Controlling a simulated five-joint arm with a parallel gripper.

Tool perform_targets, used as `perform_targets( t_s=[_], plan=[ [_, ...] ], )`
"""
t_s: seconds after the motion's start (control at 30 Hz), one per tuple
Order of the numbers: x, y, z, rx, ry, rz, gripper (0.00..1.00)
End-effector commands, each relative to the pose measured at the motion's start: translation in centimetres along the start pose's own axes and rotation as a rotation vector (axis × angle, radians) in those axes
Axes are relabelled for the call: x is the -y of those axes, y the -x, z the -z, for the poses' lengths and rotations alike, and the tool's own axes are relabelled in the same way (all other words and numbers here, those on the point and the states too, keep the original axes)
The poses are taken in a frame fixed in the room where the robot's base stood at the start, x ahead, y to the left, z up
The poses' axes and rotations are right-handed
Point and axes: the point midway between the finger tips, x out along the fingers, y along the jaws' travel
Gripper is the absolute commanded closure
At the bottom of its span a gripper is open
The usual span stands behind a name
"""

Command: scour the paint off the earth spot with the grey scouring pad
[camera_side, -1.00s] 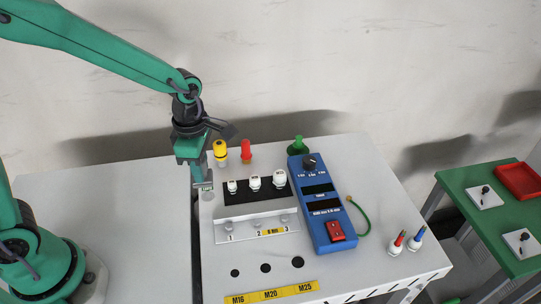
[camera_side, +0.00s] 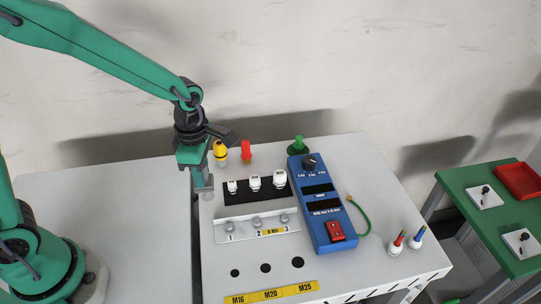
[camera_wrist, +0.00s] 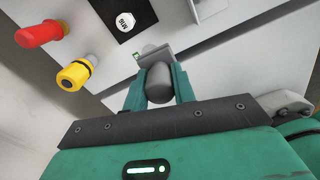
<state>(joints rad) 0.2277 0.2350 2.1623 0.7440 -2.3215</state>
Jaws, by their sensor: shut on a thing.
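My gripper (camera_side: 202,183) is at the left edge of the white bench top, pointing down. It also shows in the wrist view (camera_wrist: 158,88), where its green fingers are shut on a grey rounded piece (camera_wrist: 159,84), which I take to be the scouring pad. A grey patch (camera_side: 208,196) lies on the bench top right by the fingertips and may be the earth spot. A small green mark (camera_wrist: 137,57) shows beside the held piece in the wrist view. Paint on the spot, and whether the pad touches it, I cannot tell.
Beyond is a blue tester (camera_side: 322,205). The left table (camera_side: 100,210) is clear around its middle.

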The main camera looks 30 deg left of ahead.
Motion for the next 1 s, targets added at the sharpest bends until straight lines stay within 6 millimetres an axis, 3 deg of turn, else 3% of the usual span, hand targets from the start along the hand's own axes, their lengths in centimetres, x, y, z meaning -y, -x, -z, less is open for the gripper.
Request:
perform_targets(
  t_s=[0.57, 0.63, 0.7, 0.8, 1.0],
  plan=[
    [0.0, -5.3, 0.0, -0.002, 0.0, 0.002, 0.95],
    [0.1, -6.7, 0.1, -0.004, 0.0, 0.004, 0.95],
    [-0.8, -5.9, 0.2, 0.001, 0.004, -0.001, 0.98],
    [-1.6, -6.7, 0.5, -0.002, 0.003, 0.002, 0.98],
    [-3.4, -6.5, 0.9, 0.0, 0.003, 0.0, 0.99]
  ],
)
